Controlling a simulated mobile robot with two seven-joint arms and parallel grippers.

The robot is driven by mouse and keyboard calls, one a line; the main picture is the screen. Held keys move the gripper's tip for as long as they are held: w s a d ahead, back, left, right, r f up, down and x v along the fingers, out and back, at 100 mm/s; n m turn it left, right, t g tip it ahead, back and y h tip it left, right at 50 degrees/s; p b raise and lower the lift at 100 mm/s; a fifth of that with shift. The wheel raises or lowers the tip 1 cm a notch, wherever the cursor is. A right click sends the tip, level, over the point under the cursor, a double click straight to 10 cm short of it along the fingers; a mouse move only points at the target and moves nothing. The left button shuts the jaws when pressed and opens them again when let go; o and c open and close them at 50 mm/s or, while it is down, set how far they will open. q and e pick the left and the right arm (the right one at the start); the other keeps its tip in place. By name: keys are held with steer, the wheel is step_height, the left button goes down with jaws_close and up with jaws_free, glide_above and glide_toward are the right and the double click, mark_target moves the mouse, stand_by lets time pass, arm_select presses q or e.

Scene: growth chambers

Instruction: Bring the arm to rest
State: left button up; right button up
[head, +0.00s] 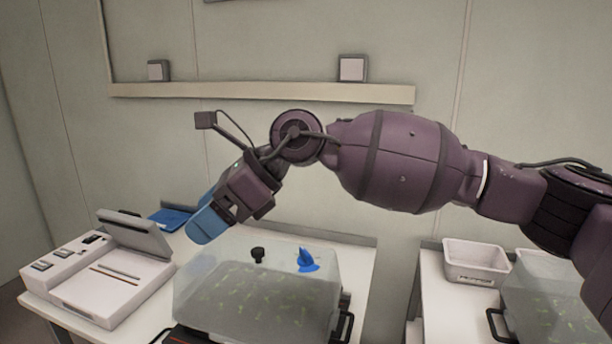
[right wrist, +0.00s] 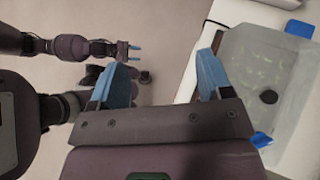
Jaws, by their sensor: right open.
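My right arm reaches in from the right across the head view. Its gripper (head: 207,224) hangs in the air, tilted down to the left, above the back left part of a clear-covered chamber (head: 250,305). In the right wrist view the two blue fingers of this gripper (right wrist: 162,82) stand wide apart with nothing between them; bare floor shows behind.
The chamber holds green seedlings and has a black knob (head: 258,254) and a blue piece (head: 307,261) on top. A white device with a raised lid (head: 135,236) stands left. A grey bin (head: 476,262) and another chamber (head: 545,300) stand right. A wall shelf (head: 260,92) runs behind.

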step_height(320, 180, up, 6)
steer(key=m+y, duration=1.1)
steer(key=w+d+f+m+t+h, duration=0.25)
steer(key=d+f+m+t, duration=0.2)
steer(key=m+t, duration=0.5)
steer(key=w+d+f+m+t+h, duration=0.1)
steer(key=w+d+f+m+t, duration=0.45)
steer(key=m, duration=0.65)
steer(key=s+d+f+m+t+h+p, duration=0.1)
steer(key=s+d+f+m+t+h, duration=0.1)
steer(key=d+f+m+h, duration=0.55)
steer(key=s+d+f+m+t+h, duration=0.2)
steer(key=s+d+f+m+h, duration=0.15)
steer(key=d+f+m, duration=0.5)
steer(key=s+d+f+m+g+h, duration=0.2)
steer(key=s+d+f, duration=0.3)
steer(key=s+f, duration=0.3)
steer(key=s+d+f+m+g+h, duration=0.1)
steer(key=s+d+f+g+h, duration=0.1)
steer(key=s+d+f, duration=0.3)
steer(key=s+d+f+m+g+h, duration=0.1)
steer(key=s+d+f, duration=0.3)
steer(key=s+f, duration=0.8)
steer(key=shift+s+d+f+m+g+h+p, duration=0.4)
steer(key=shift+s+m+h, duration=0.2)
steer(key=shift+m+h, duration=0.25)
steer(key=shift+a, duration=0.1)
